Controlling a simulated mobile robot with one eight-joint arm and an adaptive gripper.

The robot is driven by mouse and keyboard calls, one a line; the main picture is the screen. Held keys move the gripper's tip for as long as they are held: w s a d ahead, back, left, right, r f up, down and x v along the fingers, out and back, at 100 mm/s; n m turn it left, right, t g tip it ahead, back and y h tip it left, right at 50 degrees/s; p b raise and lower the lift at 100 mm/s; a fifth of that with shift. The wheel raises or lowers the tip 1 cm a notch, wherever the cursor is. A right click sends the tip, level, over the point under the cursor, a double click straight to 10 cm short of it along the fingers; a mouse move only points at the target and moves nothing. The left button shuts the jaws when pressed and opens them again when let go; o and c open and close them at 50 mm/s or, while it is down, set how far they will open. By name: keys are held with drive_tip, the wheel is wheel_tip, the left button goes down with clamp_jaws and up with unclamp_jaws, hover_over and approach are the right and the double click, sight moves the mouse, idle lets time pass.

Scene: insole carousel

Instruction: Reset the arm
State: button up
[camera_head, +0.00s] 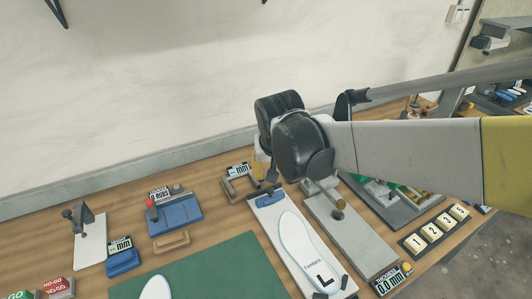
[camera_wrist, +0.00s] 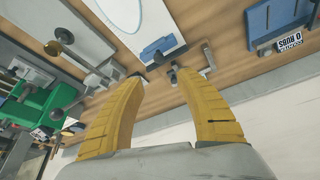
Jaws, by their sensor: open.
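My gripper shows in the wrist view (camera_wrist: 155,85) with its two yellow fingers spread apart and nothing between them. In the head view my arm (camera_head: 395,155) reaches in from the right, and its dark wrist joint hides most of the gripper. The gripper hangs over the back of the wooden bench (camera_head: 215,222), above the far end of a white board (camera_head: 268,222) with a blue clamp (camera_head: 265,196). An insole marked L (camera_head: 308,250) lies on that board. In the wrist view the blue clamp (camera_wrist: 163,50) lies beyond the fingertips.
A grey gauge with a 0.0 mm display (camera_head: 390,280) stands right of the white board. Numbered blocks (camera_head: 437,230) sit farther right. A green mat (camera_head: 225,275) with a white insole (camera_head: 156,288) lies in front. Blue fixtures (camera_head: 177,214) stand at left; the wall (camera_head: 130,90) is close behind.

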drive_tip(key=s+d+r+t, duration=0.1)
drive_tip(key=s+d, duration=0.5)
drive_tip(key=s, duration=0.3)
drive_tip(key=s+d+r+t, duration=0.1)
drive_tip(key=s+d, duration=0.6)
drive_tip(key=s, duration=0.2)
drive_tip(key=shift+r+t, duration=0.3)
